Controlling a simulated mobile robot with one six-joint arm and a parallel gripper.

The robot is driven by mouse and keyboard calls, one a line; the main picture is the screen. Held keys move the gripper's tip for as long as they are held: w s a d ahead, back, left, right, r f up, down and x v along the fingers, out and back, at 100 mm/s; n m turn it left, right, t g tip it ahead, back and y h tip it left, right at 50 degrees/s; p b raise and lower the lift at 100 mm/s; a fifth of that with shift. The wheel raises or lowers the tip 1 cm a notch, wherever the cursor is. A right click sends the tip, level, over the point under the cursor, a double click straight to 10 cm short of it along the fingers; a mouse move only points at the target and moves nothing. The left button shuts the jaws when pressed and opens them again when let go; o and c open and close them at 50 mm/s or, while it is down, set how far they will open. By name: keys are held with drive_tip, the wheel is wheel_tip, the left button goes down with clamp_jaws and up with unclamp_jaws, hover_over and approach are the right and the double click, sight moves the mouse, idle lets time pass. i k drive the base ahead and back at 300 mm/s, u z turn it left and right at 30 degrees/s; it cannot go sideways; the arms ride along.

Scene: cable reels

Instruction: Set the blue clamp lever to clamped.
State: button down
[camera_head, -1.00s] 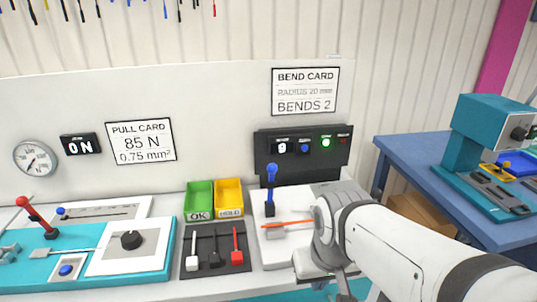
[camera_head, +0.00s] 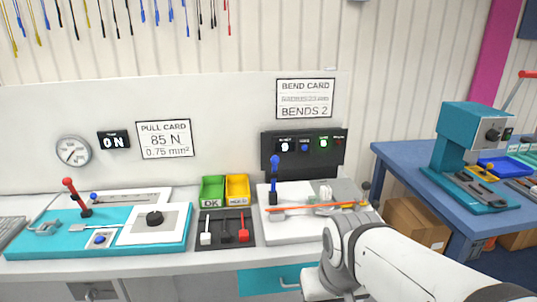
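The blue clamp lever (camera_head: 274,166) stands nearly upright from a dark base on the white bending plate (camera_head: 275,228), at the back of the bench. An orange-red cable (camera_head: 305,208) lies across the plate just in front of the lever. My white arm comes in from the lower right, and its wrist is in front of the plate, clear of the lever. My gripper's fingers do not show; they are hidden or below the picture.
A dark panel (camera_head: 303,156) with lit indicators stands behind the lever. Green (camera_head: 212,191) and yellow (camera_head: 237,190) bins are to its left, beside a dark block of small levers (camera_head: 225,228). A turquoise pull tester (camera_head: 60,247) with a red lever is further left. A blue table (camera_head: 400,165) stands right.

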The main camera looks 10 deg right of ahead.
sight(274, 159)
drive_tip(key=u, duration=0.1)
drive_tip(key=i, duration=0.9)
